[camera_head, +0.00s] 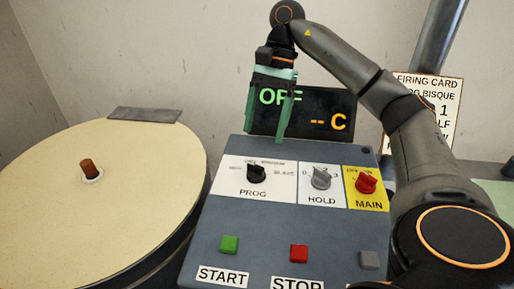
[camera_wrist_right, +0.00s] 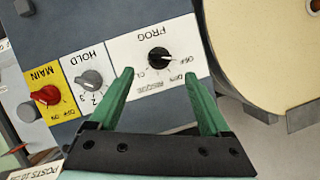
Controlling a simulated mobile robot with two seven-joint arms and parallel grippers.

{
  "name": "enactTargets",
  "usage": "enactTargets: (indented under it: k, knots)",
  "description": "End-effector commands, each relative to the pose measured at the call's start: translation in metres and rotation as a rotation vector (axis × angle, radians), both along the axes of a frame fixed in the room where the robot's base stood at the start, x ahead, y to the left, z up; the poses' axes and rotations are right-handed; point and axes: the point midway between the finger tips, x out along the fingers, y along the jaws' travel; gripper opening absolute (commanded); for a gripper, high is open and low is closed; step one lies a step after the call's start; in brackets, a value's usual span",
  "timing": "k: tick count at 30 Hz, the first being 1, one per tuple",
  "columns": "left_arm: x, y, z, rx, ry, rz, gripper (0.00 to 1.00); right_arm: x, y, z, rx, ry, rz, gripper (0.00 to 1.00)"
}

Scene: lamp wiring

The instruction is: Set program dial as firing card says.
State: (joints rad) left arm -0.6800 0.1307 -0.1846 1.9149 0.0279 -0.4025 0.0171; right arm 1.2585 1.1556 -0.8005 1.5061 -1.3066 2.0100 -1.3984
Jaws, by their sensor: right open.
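The black PROG dial (camera_head: 256,172) sits on a white plate on the sloped control panel. In the right wrist view the dial (camera_wrist_right: 158,57) shows between and just beyond my fingertips, its white mark pointing toward the OFF label. BISQUE is among the other labels. The firing card (camera_head: 428,95) is at the right, partly hidden by my right arm; PROG BISQUE can be read on it. My right gripper (camera_head: 266,134), with green fingers, is open and empty above the dial, in front of the display; it also shows in the right wrist view (camera_wrist_right: 158,75). My left gripper is out of view.
The grey HOLD dial (camera_head: 321,178) and red MAIN dial (camera_head: 366,183) stand right of PROG. Below are a green START button (camera_head: 229,244), a red STOP button (camera_head: 298,253) and a grey button (camera_head: 369,260). The display (camera_head: 325,118) reads OFF. A round kiln lid (camera_head: 135,185) lies left.

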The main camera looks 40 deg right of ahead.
Motion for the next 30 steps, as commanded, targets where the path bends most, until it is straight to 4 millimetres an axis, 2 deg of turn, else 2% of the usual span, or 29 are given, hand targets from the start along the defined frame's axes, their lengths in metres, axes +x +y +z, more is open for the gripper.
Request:
enactTargets:
  k: [1,4,12,18,26,30]
  knots:
    - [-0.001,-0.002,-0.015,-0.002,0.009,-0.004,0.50,-0.001,0.004,-0.019,0.000,0.003,0.003,0.81]
    - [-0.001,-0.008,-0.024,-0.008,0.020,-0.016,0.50,-0.004,0.012,-0.037,0.000,0.003,0.003,0.81]
    - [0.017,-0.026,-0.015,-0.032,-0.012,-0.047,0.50,-0.008,0.026,-0.067,-0.001,0.002,0.001,0.81]
    - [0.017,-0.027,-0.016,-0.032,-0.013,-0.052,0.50,-0.009,0.030,-0.076,-0.001,0.000,0.000,0.81]
    - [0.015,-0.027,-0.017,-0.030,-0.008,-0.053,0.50,-0.009,0.030,-0.077,-0.001,0.000,0.000,0.81]
    - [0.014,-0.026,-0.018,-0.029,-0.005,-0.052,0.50,-0.009,0.030,-0.077,-0.001,-0.001,0.000,0.66]
